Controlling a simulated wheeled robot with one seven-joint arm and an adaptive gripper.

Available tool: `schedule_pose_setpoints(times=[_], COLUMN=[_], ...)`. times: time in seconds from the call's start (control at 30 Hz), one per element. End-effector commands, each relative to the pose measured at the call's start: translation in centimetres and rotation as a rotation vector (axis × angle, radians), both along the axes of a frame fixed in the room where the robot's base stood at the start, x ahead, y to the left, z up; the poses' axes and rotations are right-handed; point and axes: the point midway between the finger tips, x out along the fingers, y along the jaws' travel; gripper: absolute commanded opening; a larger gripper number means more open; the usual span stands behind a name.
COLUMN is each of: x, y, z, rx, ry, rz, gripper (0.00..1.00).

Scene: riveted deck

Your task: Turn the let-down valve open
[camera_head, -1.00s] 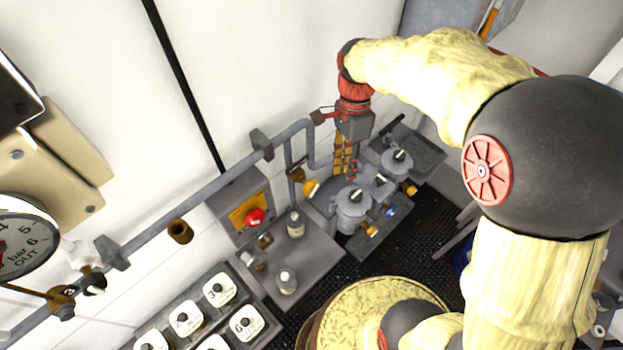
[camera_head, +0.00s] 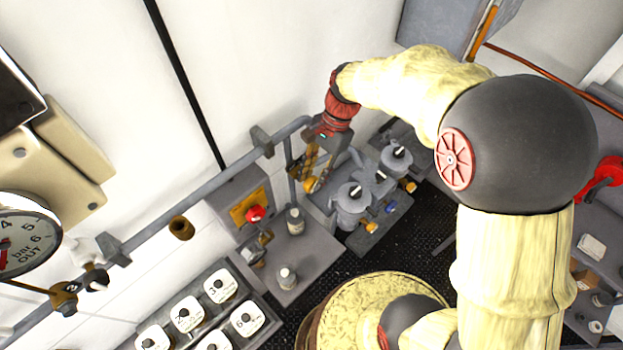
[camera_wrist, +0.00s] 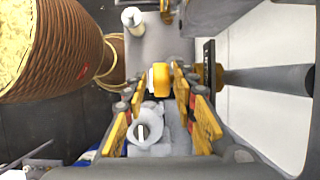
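A valve with a yellow knob (camera_head: 310,185) sits low on the grey pipe by the wall; I take it for the let-down valve, though no label is readable. In the wrist view the yellow knob (camera_wrist: 160,76) shows at the fingertips, with a brass body to its right on the pipe. My gripper (camera_head: 314,166) points down at it from above. In the wrist view my gripper (camera_wrist: 159,94) is open, its yellow-padded fingers on either side of the knob's near end. I cannot tell whether they touch it. The fingers partly hide the valve in the head view.
Grey lidded pots (camera_head: 352,203) stand on a plate right of the valve. A red knob on a yellow panel (camera_head: 243,207) and small bottles (camera_head: 295,221) are to the left. A pressure gauge (camera_head: 25,240) is at far left.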

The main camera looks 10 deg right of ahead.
Motion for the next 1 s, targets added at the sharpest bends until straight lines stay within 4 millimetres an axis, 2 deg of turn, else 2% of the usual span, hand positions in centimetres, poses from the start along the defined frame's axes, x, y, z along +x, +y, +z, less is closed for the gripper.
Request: schedule_pose_setpoints(times=[0.2,0.47,0.9,1.0], x=[-0.4,-0.4,-0.4,-0.4], y=[0.5,0.5,0.5,0.5], z=[-1.5,-1.6,-1.6,-1.6], rx=[-0.001,0.000,0.000,0.000], ry=[0.001,0.000,0.000,0.000], rz=[0.000,-0.001,-0.001,-0.001], gripper=[0.27,0.27,0.03,0.00])
